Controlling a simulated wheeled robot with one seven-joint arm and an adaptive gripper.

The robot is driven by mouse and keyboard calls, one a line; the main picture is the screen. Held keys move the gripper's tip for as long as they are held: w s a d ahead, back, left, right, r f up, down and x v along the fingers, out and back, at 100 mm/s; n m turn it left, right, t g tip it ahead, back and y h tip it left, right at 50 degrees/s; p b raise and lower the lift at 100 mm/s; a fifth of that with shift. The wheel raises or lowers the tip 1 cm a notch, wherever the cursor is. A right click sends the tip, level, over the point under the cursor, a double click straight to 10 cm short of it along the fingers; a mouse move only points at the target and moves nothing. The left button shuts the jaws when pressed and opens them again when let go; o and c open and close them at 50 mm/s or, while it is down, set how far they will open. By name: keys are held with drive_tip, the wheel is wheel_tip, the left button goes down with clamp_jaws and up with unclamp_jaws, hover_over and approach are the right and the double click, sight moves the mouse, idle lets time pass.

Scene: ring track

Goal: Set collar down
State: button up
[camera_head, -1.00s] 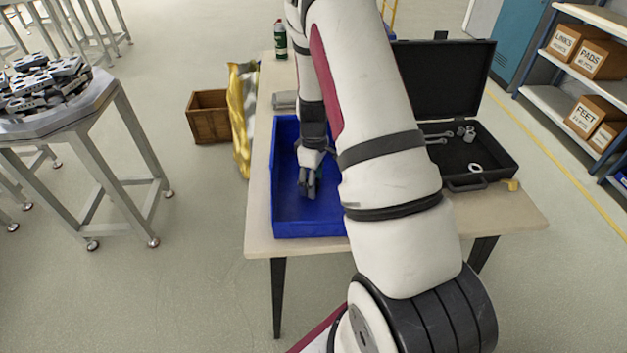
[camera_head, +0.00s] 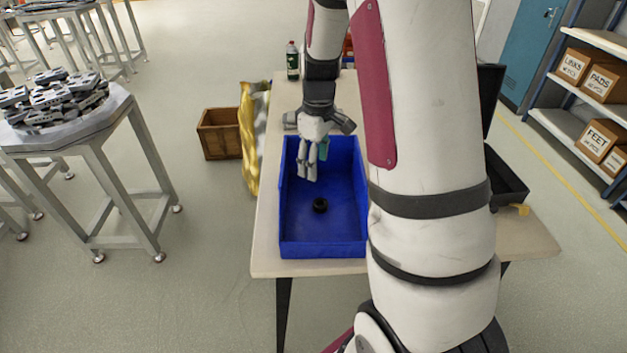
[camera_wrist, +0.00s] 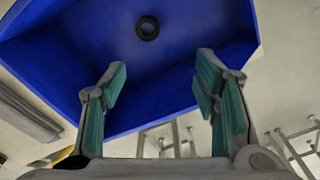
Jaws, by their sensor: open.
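The collar (camera_head: 320,205) is a small dark ring lying flat on the floor of the blue bin (camera_head: 322,249), near the middle of its front half. It also shows in the wrist view (camera_wrist: 147,28), at the top, beyond the fingertips. My gripper (camera_head: 311,172) is above the back part of the bin, pointing down, and does not touch the collar. In the wrist view my gripper (camera_wrist: 162,85) has its two green-padded fingers wide apart with nothing between them.
The bin stands on a pale table (camera_head: 265,230). A green bottle (camera_head: 292,62) stands at the table's back. A black open case (camera_head: 507,185) is at the right, mostly hidden by my arm. A wooden crate (camera_head: 219,135) is on the floor to the left.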

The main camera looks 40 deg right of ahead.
drive_tip(key=s+a+r+m+t, duration=0.1)
drive_tip(key=s+a+r, duration=0.3)
drive_tip(key=a+r, duration=0.25)
drive_tip(key=s+a+r+m+t, duration=0.1)
drive_tip(key=s+a+r, duration=0.35)
drive_tip(key=r, duration=0.35)
drive_tip(key=s+a+r+m+t, duration=0.2)
drive_tip(key=s+a, duration=0.5)
drive_tip(key=s, duration=0.6)
drive_tip(key=shift+s+r+m, duration=0.15)
drive_tip(key=shift+r+m, duration=0.25)
drive_tip(key=shift+r, duration=0.5)
